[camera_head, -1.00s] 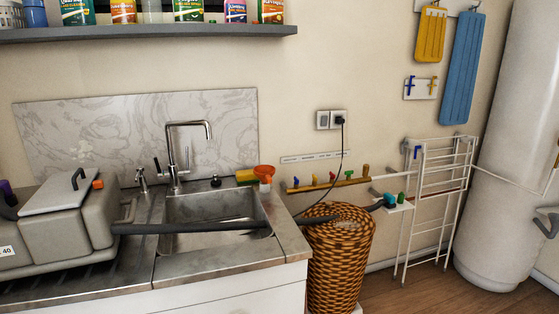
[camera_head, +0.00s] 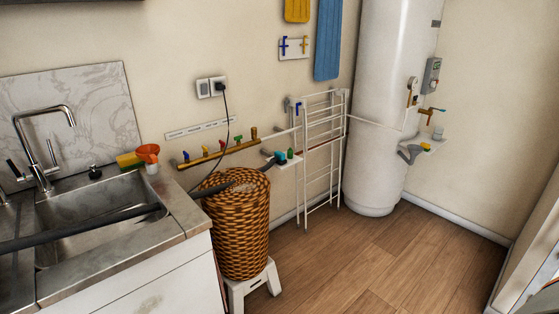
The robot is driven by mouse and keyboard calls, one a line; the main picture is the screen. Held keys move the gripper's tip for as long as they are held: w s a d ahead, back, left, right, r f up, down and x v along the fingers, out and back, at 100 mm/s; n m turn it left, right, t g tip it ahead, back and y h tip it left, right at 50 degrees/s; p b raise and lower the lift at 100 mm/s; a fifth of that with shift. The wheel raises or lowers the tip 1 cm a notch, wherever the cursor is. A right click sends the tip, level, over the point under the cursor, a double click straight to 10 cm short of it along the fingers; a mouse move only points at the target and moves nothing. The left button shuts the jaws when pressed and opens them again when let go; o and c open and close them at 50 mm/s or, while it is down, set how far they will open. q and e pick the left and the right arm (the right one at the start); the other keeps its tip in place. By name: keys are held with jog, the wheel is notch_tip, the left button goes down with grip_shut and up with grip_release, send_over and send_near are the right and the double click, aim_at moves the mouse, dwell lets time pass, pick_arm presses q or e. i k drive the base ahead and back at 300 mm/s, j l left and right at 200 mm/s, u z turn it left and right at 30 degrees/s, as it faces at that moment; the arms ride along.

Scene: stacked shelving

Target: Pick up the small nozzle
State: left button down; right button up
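I cannot tell for certain which item is the small nozzle. Several small coloured pieces, including a green one (camera_head: 238,140), stand along a wooden wall rail (camera_head: 215,155) right of the sink. A teal piece (camera_head: 280,157) sits at the end of a dark hose by a small white shelf (camera_head: 288,165), with a small green item (camera_head: 290,153) beside it. Neither gripper is in view.
A dark hose (camera_head: 90,229) crosses the sink (camera_head: 95,210). A wicker basket (camera_head: 238,225) stands on a white stool (camera_head: 250,285). A white drying rack (camera_head: 325,150) and the tank (camera_head: 385,110) stand behind. The wooden floor (camera_head: 385,265) is clear at the right.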

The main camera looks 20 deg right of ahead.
aim_at(280, 157)
jog(key=i+l+u, duration=0.1)
jog(key=i+l, duration=0.15)
jog(key=i+l+u, duration=0.1)
jog(key=l, duration=0.3)
jog(key=i+l+u, duration=0.1)
jog(key=i+l, duration=0.2)
jog(key=i+l+u, duration=0.15)
jog(key=l, duration=0.3)
jog(key=i+l+u, duration=0.1)
jog(key=l, duration=0.25)
jog(key=i+l+u, duration=0.1)
jog(key=i+l, duration=0.15)
jog(key=l, duration=0.2)
jog(key=i+l+u, duration=0.1)
jog(key=l, duration=0.3)
jog(key=i+l+u, duration=0.1)
jog(key=l, duration=0.3)
jog(key=i, duration=0.05)
